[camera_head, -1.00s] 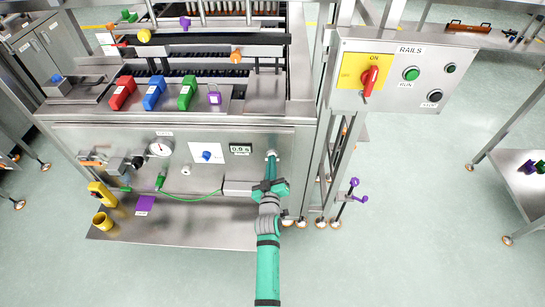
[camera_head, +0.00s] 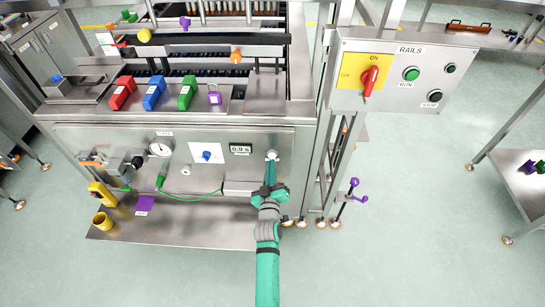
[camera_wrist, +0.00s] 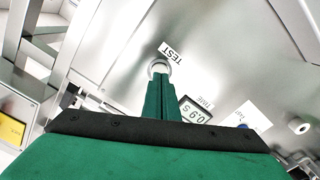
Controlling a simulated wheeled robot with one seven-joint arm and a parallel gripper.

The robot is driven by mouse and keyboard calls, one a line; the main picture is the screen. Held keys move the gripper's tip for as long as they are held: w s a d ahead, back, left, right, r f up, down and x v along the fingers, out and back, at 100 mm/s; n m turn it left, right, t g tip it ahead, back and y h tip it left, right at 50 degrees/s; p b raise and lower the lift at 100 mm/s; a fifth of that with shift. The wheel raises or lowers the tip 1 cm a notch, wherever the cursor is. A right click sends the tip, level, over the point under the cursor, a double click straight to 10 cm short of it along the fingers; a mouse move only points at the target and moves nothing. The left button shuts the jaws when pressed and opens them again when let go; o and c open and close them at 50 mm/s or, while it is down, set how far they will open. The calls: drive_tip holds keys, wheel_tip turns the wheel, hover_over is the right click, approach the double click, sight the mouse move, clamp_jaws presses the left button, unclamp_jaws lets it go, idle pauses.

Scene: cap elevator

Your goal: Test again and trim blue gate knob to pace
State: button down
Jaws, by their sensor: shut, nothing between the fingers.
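My gripper (camera_head: 271,163) is shut and empty, with its fingertips at the round white TEST button (camera_head: 272,155) on the front panel. In the wrist view the closed green fingers (camera_wrist: 160,78) reach the button (camera_wrist: 159,67) beside its TEST label; I cannot tell whether they press it. The small blue knob (camera_head: 207,155) sits on a white plate, left of the fingers. Part of it shows at the right in the wrist view (camera_wrist: 241,126). Between knob and button, the time display (camera_head: 240,149) reads 0.9 s. It also shows in the wrist view (camera_wrist: 196,114).
A pressure gauge (camera_head: 160,148) and a green cable (camera_head: 195,197) are on the panel's left. Red, blue and green blocks (camera_head: 153,93) stand on the ledge above. The RAILS box (camera_head: 402,75) with a red switch hangs at the upper right. The floor at right is mostly clear.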

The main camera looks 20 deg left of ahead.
drive_tip(key=shift+v, duration=1.45)
drive_tip(key=s+d+f+m+h, duration=0.1)
drive_tip(key=s+d, duration=0.3)
drive_tip(key=s, duration=0.3)
drive_tip(key=s+d+f+m, duration=0.1)
drive_tip(key=s+d+f, duration=0.1)
drive_tip(key=s+d, duration=0.35)
drive_tip(key=s+d+f+m+h, duration=0.1)
drive_tip(key=s+d+m, duration=0.1)
drive_tip(key=s, duration=0.7)
drive_tip(key=s+d+r+m+g+h, duration=0.1)
drive_tip(key=s+r, duration=0.4)
drive_tip(key=s, duration=0.6)
drive_tip(key=s+d+r+m+g+h, duration=0.1)
drive_tip(key=s+d+r+m, duration=0.3)
drive_tip(key=s, duration=0.7)
wheel_tip(320, 180, up, 2)
drive_tip(key=d+h, duration=0.1)
drive_tip(key=d, duration=0.1)
drive_tip(key=shift+s+d, duration=0.3)
drive_tip(key=shift+s, duration=0.05)
drive_tip(key=shift+d, duration=0.1)
idle(1.4)
